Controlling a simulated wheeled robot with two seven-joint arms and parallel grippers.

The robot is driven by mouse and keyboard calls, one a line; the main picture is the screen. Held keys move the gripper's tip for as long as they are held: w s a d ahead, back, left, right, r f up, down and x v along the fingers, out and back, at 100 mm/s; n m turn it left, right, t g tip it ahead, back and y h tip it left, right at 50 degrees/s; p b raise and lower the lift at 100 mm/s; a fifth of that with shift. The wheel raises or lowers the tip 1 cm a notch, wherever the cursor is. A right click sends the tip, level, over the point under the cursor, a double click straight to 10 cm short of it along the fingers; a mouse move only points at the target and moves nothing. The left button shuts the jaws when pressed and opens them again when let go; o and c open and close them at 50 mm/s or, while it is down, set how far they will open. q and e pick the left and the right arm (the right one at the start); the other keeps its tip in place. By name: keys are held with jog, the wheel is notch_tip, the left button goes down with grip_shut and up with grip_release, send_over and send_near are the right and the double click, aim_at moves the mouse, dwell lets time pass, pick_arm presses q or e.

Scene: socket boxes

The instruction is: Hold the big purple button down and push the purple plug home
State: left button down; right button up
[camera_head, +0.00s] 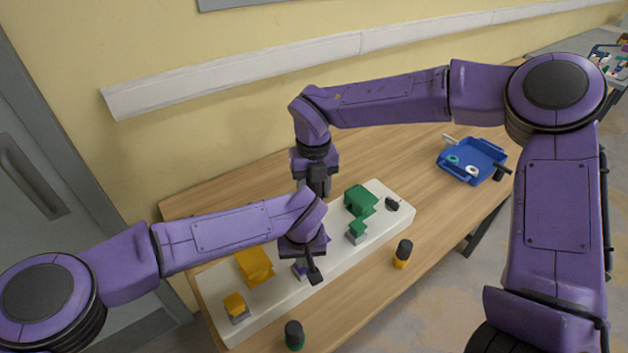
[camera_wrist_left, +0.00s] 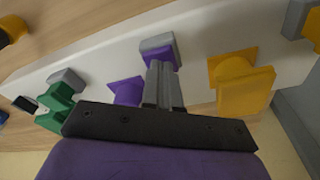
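The small purple plug (camera_head: 300,270) sits at a grey socket on the white board (camera_head: 385,242); it also shows in the left wrist view (camera_wrist_left: 160,56). My left gripper (camera_head: 314,274) is beside it in the head view, its two fingers (camera_wrist_left: 162,72) together and their tips close against the plug. Whether they touch it is unclear. The big purple button (camera_wrist_left: 127,91) stands on the board beside my left fingers, partly hidden by them; my left arm hides it in the head view. My right gripper (camera_head: 318,183) points down behind my left forearm; its fingertips are hidden.
A big yellow button (camera_head: 254,265) and yellow plug (camera_head: 235,304) are at the left; a big green button (camera_head: 360,199) and green plug (camera_head: 357,229) at the right. Black-topped yellow (camera_head: 402,255) and green (camera_head: 294,337) pieces stand in front. A blue tray (camera_head: 473,161) lies far right.

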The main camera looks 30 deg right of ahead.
pick_arm(q)
jog(key=shift+s+f, duration=0.1)
jog(key=shift+f, duration=0.05)
pick_arm(e)
jog(key=shift+f, duration=3.15)
jog(key=shift+f, duration=1.5)
jog(key=o, duration=1.6)
jog(key=shift+r, duration=3.5)
jog(key=shift+r, duration=0.1)
